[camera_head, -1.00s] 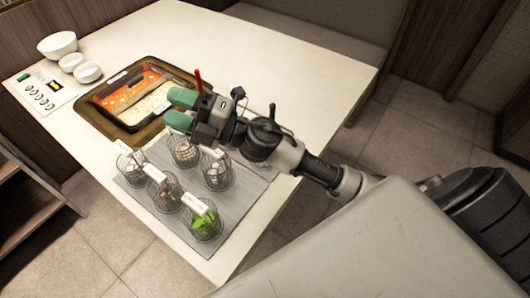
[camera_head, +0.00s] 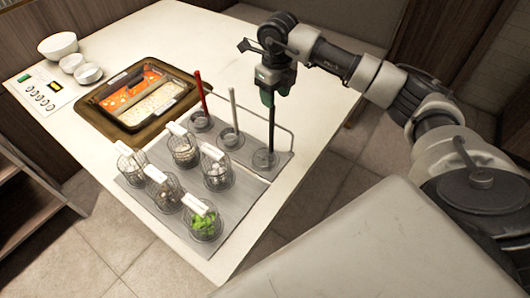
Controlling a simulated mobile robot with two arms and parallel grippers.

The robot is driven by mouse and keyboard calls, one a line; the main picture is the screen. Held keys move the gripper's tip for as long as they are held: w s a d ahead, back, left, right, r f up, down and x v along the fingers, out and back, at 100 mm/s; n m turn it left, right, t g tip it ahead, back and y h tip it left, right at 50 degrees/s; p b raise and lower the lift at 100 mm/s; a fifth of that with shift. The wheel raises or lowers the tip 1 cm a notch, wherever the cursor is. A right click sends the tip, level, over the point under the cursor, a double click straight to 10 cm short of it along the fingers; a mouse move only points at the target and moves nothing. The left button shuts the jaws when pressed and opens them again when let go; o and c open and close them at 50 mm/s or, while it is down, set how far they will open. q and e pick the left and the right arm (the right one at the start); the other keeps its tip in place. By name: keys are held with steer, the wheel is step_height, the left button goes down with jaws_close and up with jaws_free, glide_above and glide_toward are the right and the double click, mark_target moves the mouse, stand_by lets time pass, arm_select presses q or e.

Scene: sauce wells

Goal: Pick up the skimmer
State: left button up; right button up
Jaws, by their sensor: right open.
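A grey rack (camera_head: 245,152) at the table's right side holds three upright utensils in round wells. One has a red handle (camera_head: 201,92), one a pale grey handle (camera_head: 233,108), and one a dark handle (camera_head: 271,132). Their lower ends are hard to make out, so I cannot tell which is the skimmer. My left gripper is not in view.
Several wire baskets of food stand on a grey tray (camera_head: 240,205). White bowls (camera_head: 58,45) and a control panel (camera_head: 20,80) are at left. The table's far part is clear.

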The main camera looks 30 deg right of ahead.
mark_target(272, 122)
steer(key=shift+f, duration=0.95)
steer(key=f, duration=0.1)
steer(key=f+p, duration=0.1)
steer(key=f, duration=0.3)
steer(key=shift+a+p, duration=0.4)
steer(key=shift+f, duration=0.2)
jaws_close()
